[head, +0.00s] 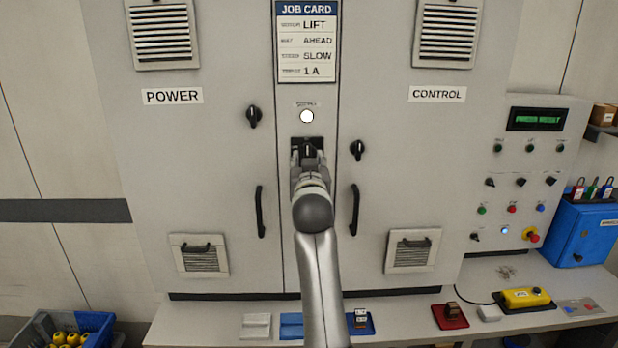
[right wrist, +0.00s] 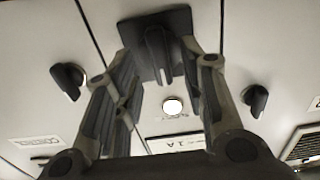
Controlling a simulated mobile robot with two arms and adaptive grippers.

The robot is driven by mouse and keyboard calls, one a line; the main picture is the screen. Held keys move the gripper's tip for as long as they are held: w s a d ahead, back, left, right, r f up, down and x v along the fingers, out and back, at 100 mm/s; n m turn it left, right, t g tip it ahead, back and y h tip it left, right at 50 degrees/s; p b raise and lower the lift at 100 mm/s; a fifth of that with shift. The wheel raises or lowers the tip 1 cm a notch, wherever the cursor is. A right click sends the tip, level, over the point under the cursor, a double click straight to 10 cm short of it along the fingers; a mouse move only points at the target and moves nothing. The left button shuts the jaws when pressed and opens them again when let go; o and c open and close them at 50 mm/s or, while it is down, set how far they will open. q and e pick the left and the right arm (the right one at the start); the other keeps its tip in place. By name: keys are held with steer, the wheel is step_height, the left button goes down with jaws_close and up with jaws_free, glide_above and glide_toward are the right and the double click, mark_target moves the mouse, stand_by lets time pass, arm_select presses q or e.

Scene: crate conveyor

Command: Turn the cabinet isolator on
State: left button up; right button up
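The cabinet isolator is a black handle on a dark square plate (head: 296,143), on the narrow centre strip of the grey cabinet (head: 220,120). My right gripper (head: 309,158) is in front of it and covers its lower part in the head view. In the right wrist view, the handle (right wrist: 160,55) stands roughly upright between the two fingers of my right gripper (right wrist: 165,65). The fingers are apart, one on each side, with a gap showing to the handle. A round white lamp (head: 306,116) above the isolator looks lit. My left gripper is not in view.
Black door knobs (head: 254,116) (head: 358,150) flank the isolator, with door handles (head: 260,211) (head: 354,210) below. A job card (head: 307,42) hangs above. A control panel (head: 530,150) is at right. The bench (head: 400,318) below carries several small items.

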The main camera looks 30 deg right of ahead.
steer(key=v, duration=0.9)
steer(key=shift+s+a, duration=0.1)
stand_by(0.4)
